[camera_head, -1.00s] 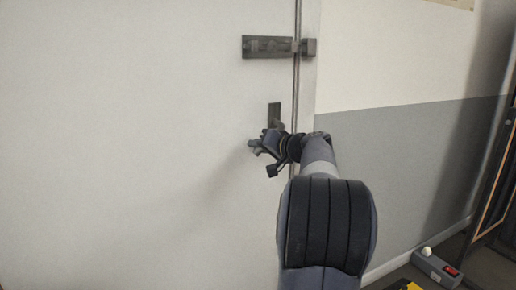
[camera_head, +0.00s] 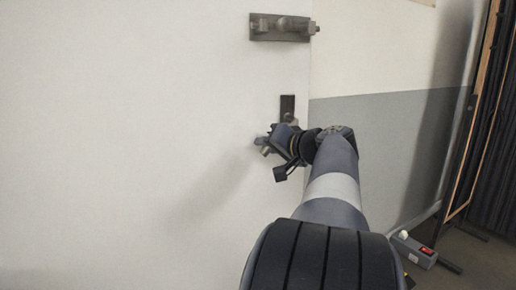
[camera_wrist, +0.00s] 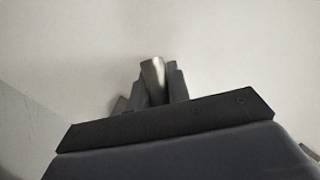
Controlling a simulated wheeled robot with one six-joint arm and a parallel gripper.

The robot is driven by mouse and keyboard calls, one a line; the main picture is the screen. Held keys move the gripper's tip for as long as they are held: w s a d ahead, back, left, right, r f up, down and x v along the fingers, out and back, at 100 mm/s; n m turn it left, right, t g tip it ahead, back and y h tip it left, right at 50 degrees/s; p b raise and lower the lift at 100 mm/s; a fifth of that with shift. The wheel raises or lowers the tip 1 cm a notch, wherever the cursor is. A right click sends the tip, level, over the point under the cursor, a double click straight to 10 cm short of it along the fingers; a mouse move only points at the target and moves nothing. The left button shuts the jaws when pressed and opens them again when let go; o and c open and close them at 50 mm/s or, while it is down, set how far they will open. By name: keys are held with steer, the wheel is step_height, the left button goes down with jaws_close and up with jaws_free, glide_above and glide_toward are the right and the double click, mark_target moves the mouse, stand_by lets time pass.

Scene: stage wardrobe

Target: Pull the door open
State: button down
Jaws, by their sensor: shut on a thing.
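The white door (camera_head: 150,120) fills the left of the head view. Its right edge stands out in front of the grey and white wall, so it is at least partly open towards me. A dark handle plate (camera_head: 287,104) sits near that edge. My gripper (camera_head: 268,143) is shut on the door handle just below the plate. In the wrist view the pale metal handle (camera_wrist: 153,80) shows between the two dark fingers. My gripper and arm hide part of the handle in the head view.
A bolt (camera_head: 280,27) is mounted higher on the door, its end reaching past the edge. On the floor at right lies a grey box with a red switch (camera_head: 414,248). A wood-edged dark panel (camera_head: 478,120) stands at far right.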

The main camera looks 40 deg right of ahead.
steer(key=s+a+m+h+b, duration=0.1)
steer(key=s+a+h, duration=0.1)
steer(key=s+a, duration=0.3)
steer(key=s+a+m+h+b, duration=0.1)
steer(key=s+a, duration=0.3)
steer(key=s, duration=0.7)
steer(key=shift+s+a+r+m+g+h+b, duration=0.15)
steer(key=shift+a+r+m+g+h+b, duration=0.2)
steer(key=shift+h+b, duration=0.35)
steer(key=shift+f, duration=0.15)
steer(key=c, duration=1.3)
jaws_free()
steer(key=shift+a+f, duration=0.1)
steer(key=shift+f, duration=0.05)
steer(key=shift+c, duration=0.2)
steer(key=shift+s, duration=0.15)
steer(key=p+v, duration=0.2)
steer(key=v, duration=0.8)
steer(key=shift+s+p, duration=0.25)
steer(key=shift+p, duration=0.1)
